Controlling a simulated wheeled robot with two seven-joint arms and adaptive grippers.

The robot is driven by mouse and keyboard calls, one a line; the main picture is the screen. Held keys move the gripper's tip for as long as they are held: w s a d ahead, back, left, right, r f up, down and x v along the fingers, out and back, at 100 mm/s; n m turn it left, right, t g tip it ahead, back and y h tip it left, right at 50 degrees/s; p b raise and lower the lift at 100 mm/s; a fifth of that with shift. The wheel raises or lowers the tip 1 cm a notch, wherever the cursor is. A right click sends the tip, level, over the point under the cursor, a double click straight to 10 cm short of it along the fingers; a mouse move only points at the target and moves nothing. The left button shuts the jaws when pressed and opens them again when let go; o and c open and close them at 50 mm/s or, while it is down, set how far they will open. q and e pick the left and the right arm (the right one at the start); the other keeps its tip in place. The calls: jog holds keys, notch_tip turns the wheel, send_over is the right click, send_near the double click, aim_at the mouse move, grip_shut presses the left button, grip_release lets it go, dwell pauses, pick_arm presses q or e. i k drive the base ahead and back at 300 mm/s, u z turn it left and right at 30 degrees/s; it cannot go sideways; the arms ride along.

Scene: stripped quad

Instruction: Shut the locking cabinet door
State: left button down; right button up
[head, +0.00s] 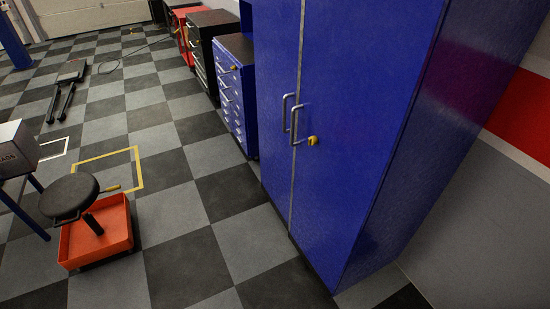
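The tall blue locking cabinet (400,90) stands right of centre in the head view. Its left door (275,70) and right door (335,85) each carry a grey bar handle, the left handle (286,112) and the right handle (294,126). A yellow lock piece (313,141) sits on the right door beside its handle. A thin light strip runs down between the doors. Both doors look closed or nearly so; I cannot tell whether they are fully flush. Neither of my grippers is in view.
A blue drawer chest (237,95) adjoins the cabinet's left, with black (205,45) and red (182,30) chests beyond. A stool with a black seat (70,195) and red tray base (112,230) stands at lower left. Checkered floor before the cabinet is clear.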

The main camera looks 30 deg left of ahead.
aim_at(362, 65)
jog(key=z, duration=0.05)
jog(key=k, duration=0.65)
jog(key=u, duration=0.95)
jog(key=i, duration=1.15)
jog(key=z, duration=0.45)
